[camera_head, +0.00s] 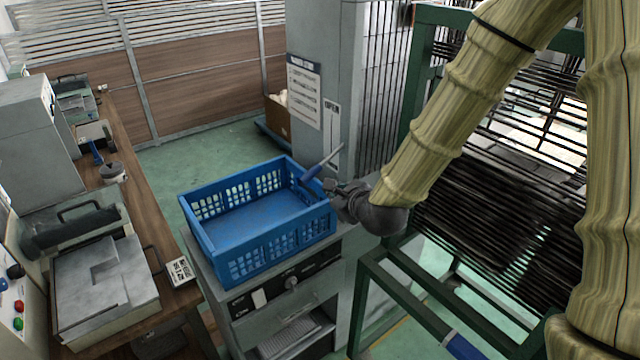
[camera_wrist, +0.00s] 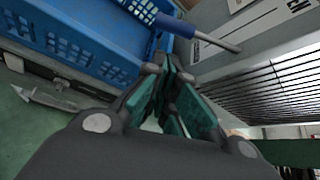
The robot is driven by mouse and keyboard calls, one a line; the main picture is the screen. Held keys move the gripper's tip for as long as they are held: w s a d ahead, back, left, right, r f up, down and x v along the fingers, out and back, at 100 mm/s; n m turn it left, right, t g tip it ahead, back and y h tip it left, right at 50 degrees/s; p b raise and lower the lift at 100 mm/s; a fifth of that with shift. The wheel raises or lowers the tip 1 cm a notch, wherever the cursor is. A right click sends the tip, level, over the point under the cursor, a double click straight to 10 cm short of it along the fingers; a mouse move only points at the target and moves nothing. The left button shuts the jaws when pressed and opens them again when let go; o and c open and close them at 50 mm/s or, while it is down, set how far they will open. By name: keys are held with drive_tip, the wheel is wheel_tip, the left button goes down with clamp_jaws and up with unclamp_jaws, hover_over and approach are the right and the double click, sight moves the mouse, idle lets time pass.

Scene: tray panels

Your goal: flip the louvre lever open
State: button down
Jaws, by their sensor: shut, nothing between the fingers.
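A lever with a blue grip (camera_head: 311,173) and a bare metal rod slants out from the grey column, its grip over the back right corner of the blue crate in the head view. In the wrist view the blue grip (camera_wrist: 183,27) and rod lie just beyond the fingertips. I take it as the louvre lever. My gripper (camera_head: 338,190) is at the crate's right end, just below and right of the grip. In the wrist view my gripper (camera_wrist: 170,76) is shut and empty, apart from the lever as far as I can tell. The rod's mount is not clear.
The blue crate (camera_head: 262,246) stands on a grey cabinet (camera_head: 285,310) close to my gripper. The grey column (camera_head: 335,60) and dark louvre slats (camera_head: 380,90) stand behind. A green frame (camera_head: 412,60) is at right. A bench with machines runs along the left; floor between is clear.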

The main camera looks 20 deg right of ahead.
sight(322, 164)
drive_tip(key=shift+w+r, duration=0.1)
drive_tip(key=shift+r, duration=0.05)
drive_tip(key=shift+p+x, duration=1.75)
drive_tip(key=shift+x, duration=3.25)
drive_tip(key=shift+a, duration=0.1)
drive_tip(key=shift+r, duration=0.15)
